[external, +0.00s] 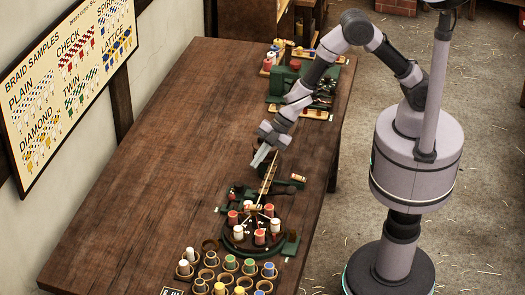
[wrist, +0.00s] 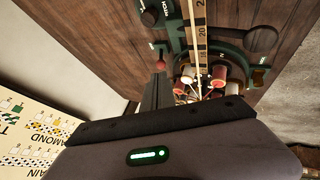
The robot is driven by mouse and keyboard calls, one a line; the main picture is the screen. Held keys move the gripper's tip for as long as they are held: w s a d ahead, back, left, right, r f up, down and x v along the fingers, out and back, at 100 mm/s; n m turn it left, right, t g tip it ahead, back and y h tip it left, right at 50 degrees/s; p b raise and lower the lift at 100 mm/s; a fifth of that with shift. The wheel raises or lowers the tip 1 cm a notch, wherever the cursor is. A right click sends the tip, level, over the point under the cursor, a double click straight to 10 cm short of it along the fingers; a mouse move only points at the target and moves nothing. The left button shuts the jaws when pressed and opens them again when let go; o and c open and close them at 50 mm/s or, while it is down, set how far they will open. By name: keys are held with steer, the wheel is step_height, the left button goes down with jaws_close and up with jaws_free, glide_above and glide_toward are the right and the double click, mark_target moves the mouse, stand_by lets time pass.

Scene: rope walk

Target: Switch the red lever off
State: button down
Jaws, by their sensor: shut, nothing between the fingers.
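A small red knob (wrist: 161,65), which looks like the red lever's end, shows in the wrist view just beyond the dark fingers. In the external view I cannot single the lever out for sure among the small parts of the green braiding machine (external: 228,243). My gripper (external: 260,161) is shut and empty, pointing down over the table near the machine's far end. In the wrist view its fingers (wrist: 157,88) stand close to the red knob; I cannot tell whether they touch it. The lever's base and setting are hidden or too small to read.
Red and white spools (external: 260,237) stand on the machine, with a ruler strip (external: 268,181) rising behind. A dark knobbed handle (wrist: 261,39) is to the right. Several cups with spools (external: 230,263) stand in front. The left half of the wooden table (external: 130,190) is clear.

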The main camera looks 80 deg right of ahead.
steer(key=shift+s+a+f+n+g, duration=0.3)
steer(key=shift+s+a+f+n, duration=0.2)
steer(key=shift+a+f, duration=0.3)
steer(key=b, duration=0.3)
glide_toward(230, 202)
steer(key=f, duration=0.1)
steer(key=a+f, duration=0.1)
steer(key=f, duration=0.1)
steer(key=a+f, duration=0.1)
steer(key=shift+s+a+f, duration=0.1)
steer(key=shift+a+f, duration=0.1)
steer(key=shift+f, duration=0.05)
steer(key=shift+r+p, duration=0.15)
steer(key=shift+p, duration=0.2)
